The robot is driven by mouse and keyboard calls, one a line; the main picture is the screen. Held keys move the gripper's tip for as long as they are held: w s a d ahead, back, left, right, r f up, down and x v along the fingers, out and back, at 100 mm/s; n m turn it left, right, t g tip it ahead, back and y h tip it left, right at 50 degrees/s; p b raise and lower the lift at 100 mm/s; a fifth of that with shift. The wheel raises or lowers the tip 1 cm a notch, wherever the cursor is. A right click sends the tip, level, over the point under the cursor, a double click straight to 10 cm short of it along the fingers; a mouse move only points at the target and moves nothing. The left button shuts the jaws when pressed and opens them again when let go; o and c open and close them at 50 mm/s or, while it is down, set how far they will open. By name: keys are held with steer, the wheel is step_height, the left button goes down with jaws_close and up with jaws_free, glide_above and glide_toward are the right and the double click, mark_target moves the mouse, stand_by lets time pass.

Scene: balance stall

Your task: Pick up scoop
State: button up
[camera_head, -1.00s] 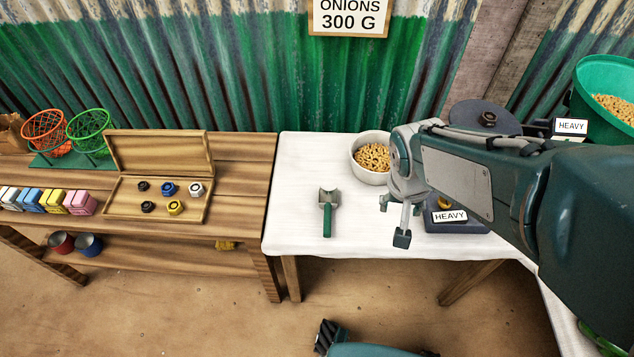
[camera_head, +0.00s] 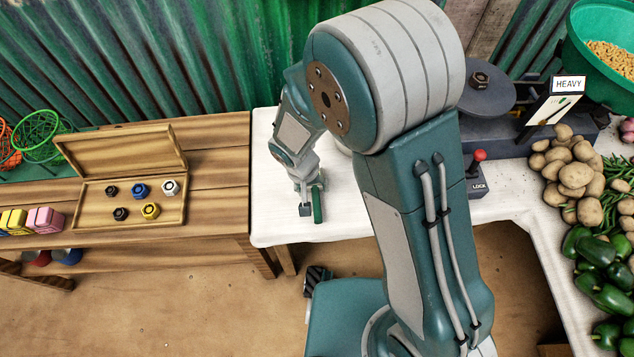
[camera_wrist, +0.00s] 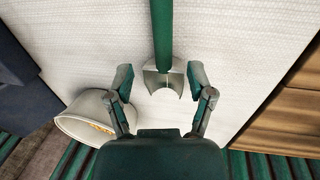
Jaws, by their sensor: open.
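The scoop has a green handle (camera_head: 318,205) that shows beside my gripper (camera_head: 309,200) over the white-covered table. In the wrist view, its green handle (camera_wrist: 161,35) runs up from a grey metal scoop head (camera_wrist: 163,82). My gripper (camera_wrist: 159,80) is open, with one finger on each side of the scoop head and visible gaps to both. The fingers do not grip anything. In the head view my arm hides most of the scoop's head, and I cannot tell the exact height of the fingers above the cloth.
A white bowl (camera_wrist: 75,120) of yellowish pieces stands left of my gripper in the wrist view. A wooden box of weights (camera_head: 88,212) lies left. Potatoes (camera_head: 575,175) and peppers (camera_head: 600,265) lie right.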

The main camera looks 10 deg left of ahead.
mark_target(314, 198)
steer(key=shift+a+f, duration=0.15)
steer(key=shift+f, duration=0.25)
steer(key=f, duration=0.4)
steer(key=shift+s+d+f, duration=0.15)
steer(key=shift+d+f, duration=0.05)
steer(key=shift+d, duration=0.15)
steer(key=shift+d+f, duration=0.15)
steer(key=shift+d, duration=0.3)
steer(key=shift+a, duration=0.2)
steer(key=c, duration=0.7)
steer(key=shift+a, duration=0.2)
jaws_close()
